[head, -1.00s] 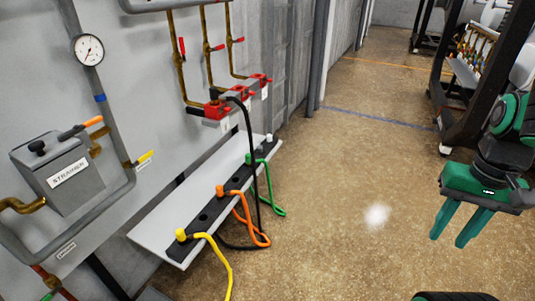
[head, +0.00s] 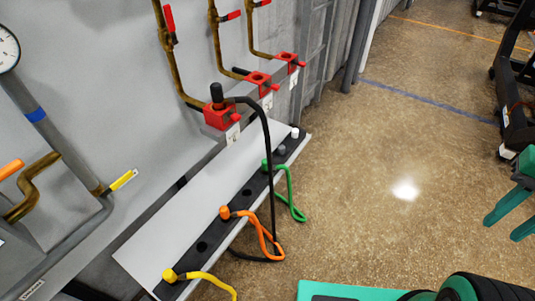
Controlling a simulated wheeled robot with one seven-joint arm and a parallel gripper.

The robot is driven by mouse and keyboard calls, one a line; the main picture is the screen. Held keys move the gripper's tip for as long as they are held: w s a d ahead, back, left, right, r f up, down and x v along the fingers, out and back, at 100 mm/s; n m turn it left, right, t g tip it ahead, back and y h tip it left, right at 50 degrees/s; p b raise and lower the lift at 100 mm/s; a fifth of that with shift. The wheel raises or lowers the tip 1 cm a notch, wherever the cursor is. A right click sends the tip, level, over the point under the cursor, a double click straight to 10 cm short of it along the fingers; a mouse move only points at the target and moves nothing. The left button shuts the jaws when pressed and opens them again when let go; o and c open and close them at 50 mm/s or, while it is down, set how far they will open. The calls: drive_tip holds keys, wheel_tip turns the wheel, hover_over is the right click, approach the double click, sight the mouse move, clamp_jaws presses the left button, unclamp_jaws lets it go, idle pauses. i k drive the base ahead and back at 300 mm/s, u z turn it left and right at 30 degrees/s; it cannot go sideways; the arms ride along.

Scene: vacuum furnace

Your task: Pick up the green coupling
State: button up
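The green coupling (head: 265,165) stands in the black strip on the white shelf, with a green hose (head: 290,190) looping off the shelf's front edge. It lies between the orange coupling (head: 225,212) and a grey plug (head: 281,150). My gripper (head: 508,222) is at the right edge of the head view, far from the coupling, over the open floor. Its two green fingers are apart with nothing seen between them. Part of the gripper is cut off by the frame.
A yellow coupling (head: 169,275) sits at the shelf's near end. A black hose (head: 268,135) hangs from the nearest red socket (head: 221,116) and passes in front of the shelf (head: 150,248). Red-handled valves are above. The floor (head: 380,180) right of the shelf is clear.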

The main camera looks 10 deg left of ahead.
sight(263, 162)
drive_tip(key=u, duration=0.2)
drive_tip(key=i, duration=1.05)
drive_tip(key=u, duration=0.25)
